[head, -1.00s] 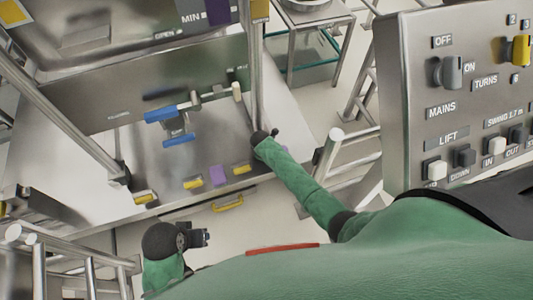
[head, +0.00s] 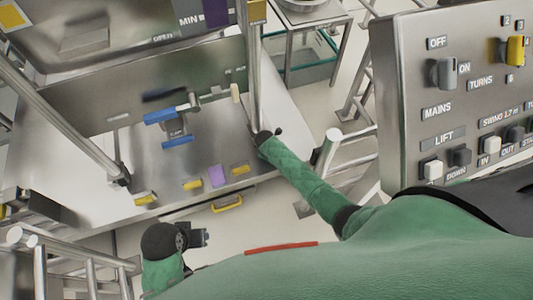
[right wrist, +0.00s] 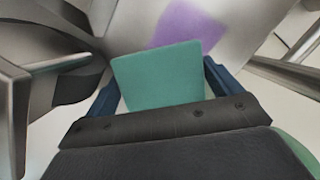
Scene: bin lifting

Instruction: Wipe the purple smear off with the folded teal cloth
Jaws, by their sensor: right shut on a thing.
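In the right wrist view the folded teal cloth (right wrist: 158,76) is held between the dark blue fingers of my right gripper (right wrist: 161,82). The purple smear (right wrist: 184,26) lies just beyond the cloth's far edge on a pale surface. The cloth overlaps its near side in this view, and I cannot tell whether they touch. In the head view my right arm reaches up to a steel post, and its gripper and the cloth cannot be made out. My left gripper (head: 200,238) is low at the left, apart from the steelwork; its jaw opening is unclear.
A steel bench (head: 120,205) carries yellow blocks (head: 193,184), a purple patch (head: 216,176) and blue-handled fittings (head: 177,141). A steel post (head: 255,75) stands by my right arm. A control panel (head: 405,110) is at the right. Metal rails stand on both sides.

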